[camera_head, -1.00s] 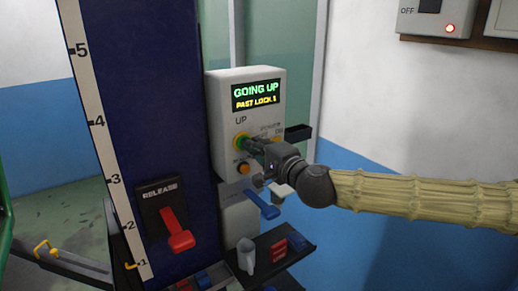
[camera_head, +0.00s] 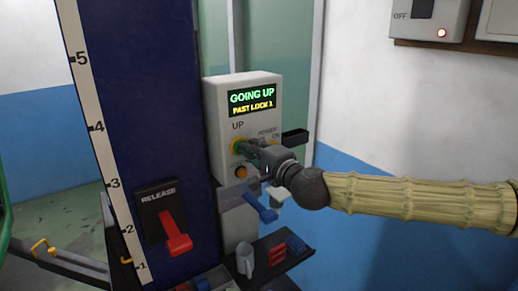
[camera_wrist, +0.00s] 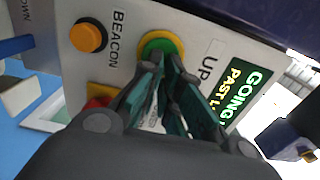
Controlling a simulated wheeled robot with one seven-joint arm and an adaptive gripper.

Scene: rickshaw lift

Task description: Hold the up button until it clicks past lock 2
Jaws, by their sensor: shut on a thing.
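The up button (camera_head: 236,146) is green with a yellow ring, on the front of a grey control box (camera_head: 216,112). It also shows in the wrist view (camera_wrist: 158,44), under the label UP. My gripper (camera_head: 246,148) reaches in from the right with its fingertips against the button. In the wrist view my gripper (camera_wrist: 168,62) has its dark green fingers closed together at the button, hiding part of its face. The display (camera_head: 252,100) is lit and reads GOING UP in green and PAST LOCK 1 in yellow.
An orange beacon button (camera_head: 241,172) sits below the up button. A red release lever (camera_head: 176,236) is on the blue column, next to a numbered scale (camera_head: 98,135).

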